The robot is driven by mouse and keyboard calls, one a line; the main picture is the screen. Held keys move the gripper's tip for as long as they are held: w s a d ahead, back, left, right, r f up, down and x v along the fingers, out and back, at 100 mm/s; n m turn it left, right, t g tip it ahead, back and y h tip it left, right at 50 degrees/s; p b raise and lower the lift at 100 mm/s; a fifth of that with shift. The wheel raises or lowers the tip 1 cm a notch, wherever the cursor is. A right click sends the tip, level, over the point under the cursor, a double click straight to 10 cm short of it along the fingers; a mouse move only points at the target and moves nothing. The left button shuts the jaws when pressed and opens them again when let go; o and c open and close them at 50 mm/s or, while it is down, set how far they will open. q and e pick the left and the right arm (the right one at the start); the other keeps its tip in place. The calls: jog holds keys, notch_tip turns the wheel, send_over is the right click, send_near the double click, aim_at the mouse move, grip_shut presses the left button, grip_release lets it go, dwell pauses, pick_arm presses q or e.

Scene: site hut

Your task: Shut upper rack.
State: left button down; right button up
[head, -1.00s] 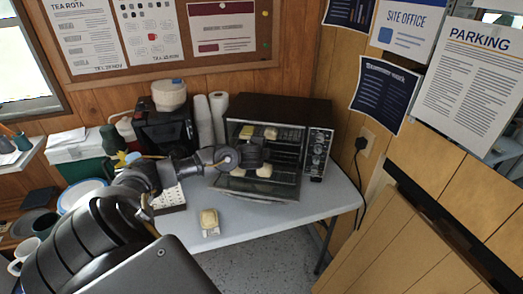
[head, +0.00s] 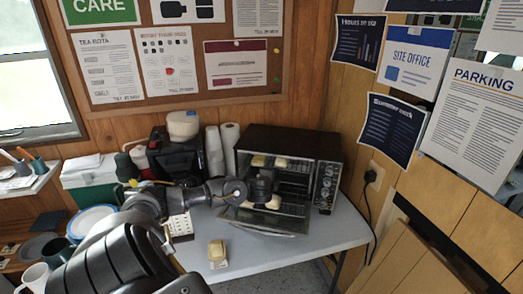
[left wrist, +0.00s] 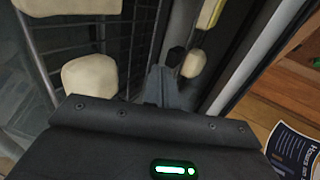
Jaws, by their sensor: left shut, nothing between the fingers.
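The toaster oven (head: 297,143) stands on the table with its glass door (head: 270,222) folded down. Pale bread pieces (head: 281,163) sit at the upper level, close under the top edge of the opening. More pale pieces (head: 247,204) sit lower, near the door. The upper rack's own wires are too small to make out in the head view. My left gripper (head: 263,187) is at the front of the opening, between the two levels. In the left wrist view its fingers (left wrist: 172,80) are together and empty, beside dark wire grid and bread (left wrist: 90,75). My right gripper is not in view.
A yellowish block on a small pale base (head: 217,252) lies on the table before the oven. Paper rolls (head: 222,148) and a dark machine (head: 173,155) stand left of the oven. The table's right front is clear. A cable hangs from the wall socket (head: 373,176).

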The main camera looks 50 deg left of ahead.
pick_arm(q)
jog(key=p+v, duration=0.1)
jog(key=v, duration=0.8)
jog(key=shift+d+r, duration=0.15)
jog(key=shift+r, duration=0.15)
